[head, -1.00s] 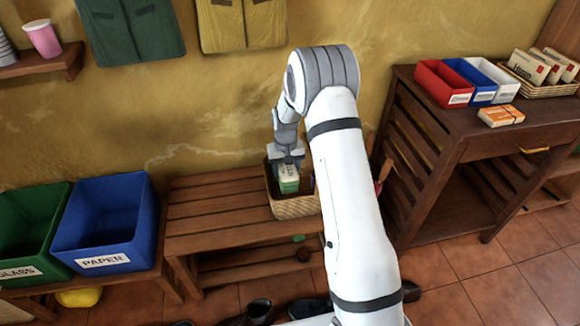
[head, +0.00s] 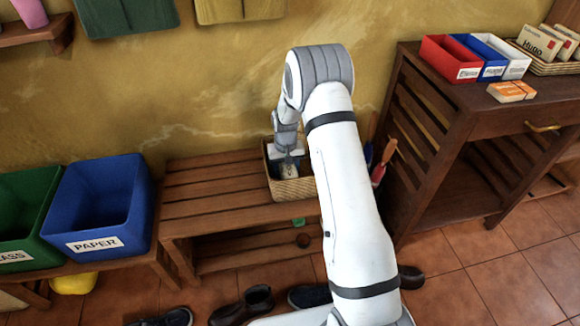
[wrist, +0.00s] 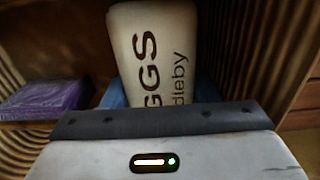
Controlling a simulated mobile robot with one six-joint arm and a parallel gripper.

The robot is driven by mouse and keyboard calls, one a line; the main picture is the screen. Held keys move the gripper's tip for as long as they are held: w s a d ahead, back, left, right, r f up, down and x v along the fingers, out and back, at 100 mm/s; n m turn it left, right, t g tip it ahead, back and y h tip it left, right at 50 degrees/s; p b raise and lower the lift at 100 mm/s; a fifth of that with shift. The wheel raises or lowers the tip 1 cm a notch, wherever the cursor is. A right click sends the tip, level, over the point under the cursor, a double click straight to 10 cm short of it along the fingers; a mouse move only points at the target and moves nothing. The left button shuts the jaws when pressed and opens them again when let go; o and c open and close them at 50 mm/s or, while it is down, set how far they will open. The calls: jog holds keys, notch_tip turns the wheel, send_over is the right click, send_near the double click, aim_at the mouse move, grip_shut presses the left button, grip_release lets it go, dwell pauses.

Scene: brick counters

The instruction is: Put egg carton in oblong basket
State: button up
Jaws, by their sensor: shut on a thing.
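The egg carton (wrist: 150,50), pale with dark lettering, fills the middle of the wrist view, and its top also shows inside the basket in the head view (head: 287,170). My gripper (head: 288,160) is shut on the carton and reaches down into the oblong basket. The woven basket (head: 292,189) stands on the slatted bench, and its ribbed walls rise on both sides in the wrist view (wrist: 30,40). Whether the carton touches the basket floor is hidden.
A purple item (wrist: 45,99) lies inside the basket to the left of the carton. The slatted bench (head: 205,190) is bare left of the basket. The blue PAPER bin (head: 100,215) stands farther left, and a dark wooden cabinet (head: 425,130) stands to the right.

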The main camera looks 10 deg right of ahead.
jog(key=shift+f, duration=0.15)
jog(key=o, duration=1.1)
jog(key=shift+c, duration=0.2)
jog(key=shift+r+p, duration=1.05)
jog(key=shift+r, duration=2.85)
jog(key=shift+r, duration=0.1)
